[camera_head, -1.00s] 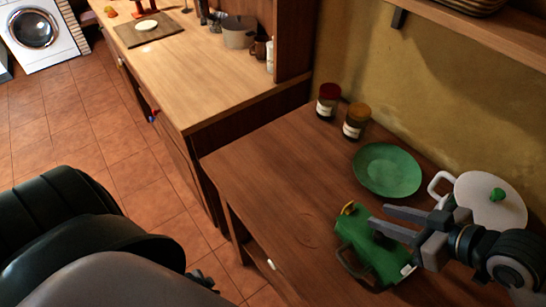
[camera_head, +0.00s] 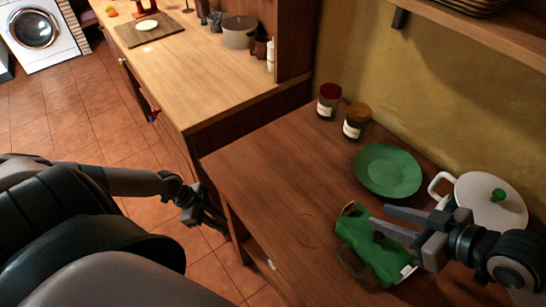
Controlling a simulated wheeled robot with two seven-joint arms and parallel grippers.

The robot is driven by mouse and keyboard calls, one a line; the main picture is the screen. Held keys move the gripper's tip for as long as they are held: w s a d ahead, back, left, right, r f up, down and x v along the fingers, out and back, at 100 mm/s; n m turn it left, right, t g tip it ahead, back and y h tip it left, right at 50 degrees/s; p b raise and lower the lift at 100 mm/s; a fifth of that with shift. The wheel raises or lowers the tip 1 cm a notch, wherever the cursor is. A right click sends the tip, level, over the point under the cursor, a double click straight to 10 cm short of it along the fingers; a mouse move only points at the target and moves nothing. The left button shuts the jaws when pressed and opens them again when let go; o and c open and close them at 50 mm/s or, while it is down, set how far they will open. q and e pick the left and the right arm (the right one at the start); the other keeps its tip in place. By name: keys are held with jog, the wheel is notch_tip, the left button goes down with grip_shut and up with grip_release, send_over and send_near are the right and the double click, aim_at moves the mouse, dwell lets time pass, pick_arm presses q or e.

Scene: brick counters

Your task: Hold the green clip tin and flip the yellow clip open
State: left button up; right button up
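The green clip tin (camera_head: 377,252) lies on the dark wooden counter (camera_head: 262,180) at the lower right. A small yellowish clip (camera_head: 348,209) shows at its upper left end, and a dark green loop sticks out at its lower left side. My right gripper (camera_head: 389,221) is open, its two grey fingers pointing left above the tin's upper part; I cannot tell whether they touch it. My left gripper (camera_head: 212,218) is low beside the counter's left front edge, over the floor, away from the tin. Its fingers are dark and small, so its opening is unclear.
A green plate (camera_head: 388,170) lies behind the tin. A white pot (camera_head: 490,198) with a green knob stands to the right. Two jars (camera_head: 328,101) (camera_head: 356,121) stand near the wall. The counter's left part is clear.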

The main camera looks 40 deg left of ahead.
aim_at(344, 265)
pick_arm(q)
jog(key=s+d+r+m+g+h, duration=0.1)
jog(key=s+d+r+m, duration=0.15)
jog(key=r, duration=0.45)
jog(key=s+d+r+m+g+h, duration=0.1)
jog(key=s+d+r+g+h, duration=0.1)
jog(key=s+d+r, duration=0.35)
jog(key=w+d+r+m+t+h, duration=0.2)
jog(key=d+r+m, duration=0.4)
jog(key=d+r, duration=0.1)
jog(key=w+d+r+m+t+h, duration=0.2)
jog(key=w+d+r+m, duration=0.1)
jog(key=d+r+m, duration=0.3)
jog(key=d+r, duration=0.2)
jog(key=d, duration=0.1)
jog(key=shift+d+f, duration=0.15)
jog(key=shift+d, duration=0.05)
jog(key=shift+r+x, duration=0.15)
jog(key=shift+x, duration=4.1)
jog(key=shift+r+x, duration=0.2)
jog(key=shift+x, duration=4)
jog(key=shift+w+d, duration=0.1)
jog(key=shift+w, duration=0.1)
jog(key=shift+c, duration=0.3)
